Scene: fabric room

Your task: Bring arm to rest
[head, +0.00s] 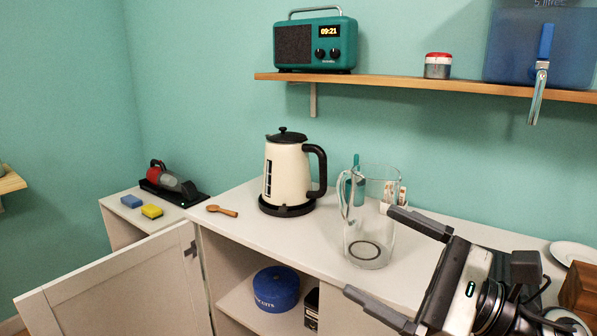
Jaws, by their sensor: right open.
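My right gripper (385,264) reaches in from the lower right of the head view. Its two dark fingers are spread wide and nothing is between them. It is in front of the white counter (315,237), with the upper finger just right of a clear glass pitcher (368,240) in the picture. Whether the finger touches the pitcher cannot be told. The pitcher stands upright on the counter. My left gripper is not in view.
A cream kettle (284,172) and a wooden spoon (221,210) are on the counter. A cabinet door (125,285) stands open at lower left. Inside sits a blue tin (276,289). A wall shelf (420,84) holds a radio (315,44). A white plate (574,252) is at right.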

